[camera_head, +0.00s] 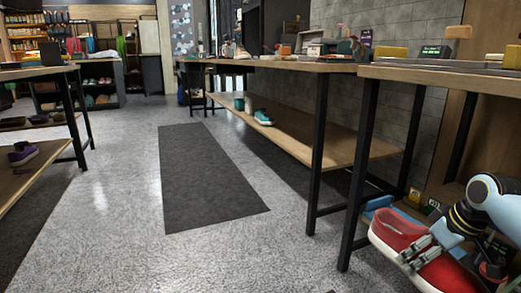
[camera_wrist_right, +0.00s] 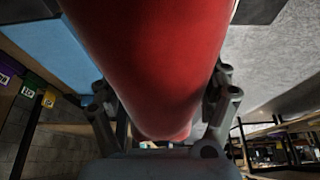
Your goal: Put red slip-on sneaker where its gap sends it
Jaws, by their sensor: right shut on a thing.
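The red slip-on sneaker (camera_head: 395,232) has a white sole edge and shows at the lower right of the head view. My right gripper (camera_head: 424,252) is shut on the red sneaker. In the right wrist view the red sneaker (camera_wrist_right: 150,60) fills the middle, between the two fingers of my right gripper (camera_wrist_right: 160,105). A light blue surface (camera_wrist_right: 65,50) lies beside the sneaker there; part of a blue thing (camera_head: 378,203) also shows behind the sneaker in the head view. My left gripper is out of view.
A long workbench (camera_head: 300,66) with a lower shelf (camera_head: 290,130) runs along the grey wall. A teal shoe (camera_head: 263,117) stands on that shelf. A nearer bench (camera_head: 440,77) is at right. A purple shoe (camera_head: 22,153) is on the left shelf. The aisle with a dark mat (camera_head: 205,180) is clear.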

